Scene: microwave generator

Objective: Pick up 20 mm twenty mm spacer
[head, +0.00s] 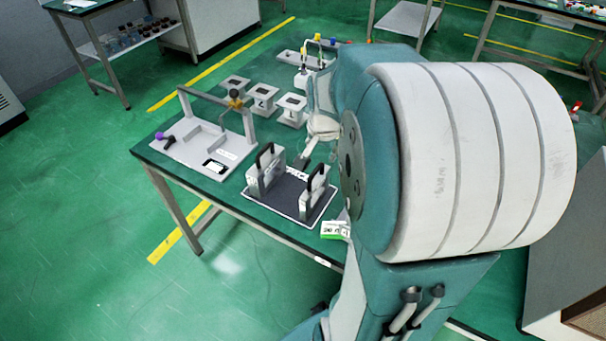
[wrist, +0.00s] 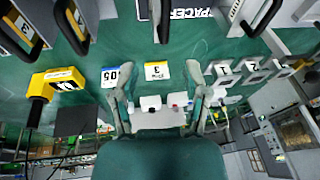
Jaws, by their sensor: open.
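In the head view two grey blocks with black handles, the left one (head: 264,171) and the right one (head: 314,191), stand upright on a dark mat in a white tray (head: 283,208). They look like the spacers. I cannot read which is 20 mm. In the wrist view a white label ending in "PACER" (wrist: 191,13) shows at the top edge, with black-handled pieces cut off around it. My gripper (wrist: 158,76) is open and empty, its fingers spread over the green table. In the head view my arm hides most of it, beside the tray.
A white base with a raised frame (head: 215,143) stands left of the tray, and several white stands (head: 262,98) lie behind. A green-and-white box (head: 335,229) is at the near table edge. In the wrist view a yellow-and-black object (wrist: 55,84) and a yellow-edged card (wrist: 157,71) show.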

